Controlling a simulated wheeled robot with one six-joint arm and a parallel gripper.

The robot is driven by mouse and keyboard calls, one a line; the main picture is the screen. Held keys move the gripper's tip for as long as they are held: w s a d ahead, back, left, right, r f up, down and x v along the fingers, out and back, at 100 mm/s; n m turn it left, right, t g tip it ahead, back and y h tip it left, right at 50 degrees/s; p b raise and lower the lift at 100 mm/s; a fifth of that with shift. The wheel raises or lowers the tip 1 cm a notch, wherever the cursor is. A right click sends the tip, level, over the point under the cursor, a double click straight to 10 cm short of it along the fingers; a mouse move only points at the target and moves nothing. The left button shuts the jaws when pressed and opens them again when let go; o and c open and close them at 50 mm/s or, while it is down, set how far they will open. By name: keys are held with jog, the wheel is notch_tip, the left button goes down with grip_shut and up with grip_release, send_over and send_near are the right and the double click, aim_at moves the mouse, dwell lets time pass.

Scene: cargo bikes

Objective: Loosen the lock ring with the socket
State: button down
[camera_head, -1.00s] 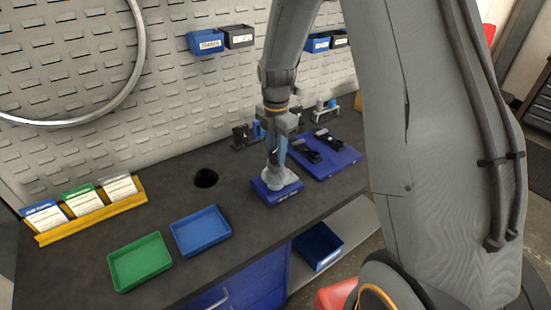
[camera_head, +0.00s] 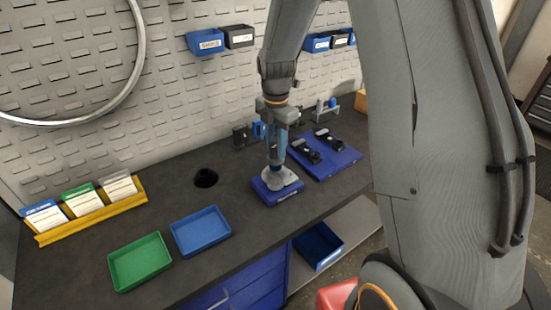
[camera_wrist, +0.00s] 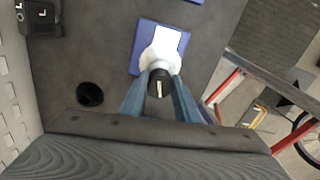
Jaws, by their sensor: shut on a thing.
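My gripper (camera_head: 276,161) points down over a small blue block (camera_head: 264,192) on the bench, its blue fingers shut on the socket. In the wrist view my gripper (camera_wrist: 160,76) has its two fingers on either side of the dark, round socket (camera_wrist: 158,88), which shows a pale slot. Directly below is a pale grey, rounded part (camera_head: 285,182) on the block; it also shows in the wrist view (camera_wrist: 163,57). The socket's lower end is over this part; I cannot tell how they engage. The lock ring cannot be made out separately.
A blue tray (camera_head: 225,243) and a green tray (camera_head: 140,285) lie left of the block. A round dark hole (camera_head: 206,178) is behind them. A blue board (camera_head: 335,170) with black parts is to the right. A yellow card rack (camera_head: 95,223) stands at left.

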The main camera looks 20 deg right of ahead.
jog(key=shift+r, duration=0.1)
jog(key=shift+r, duration=2.4)
jog(key=shift+s, duration=0.1)
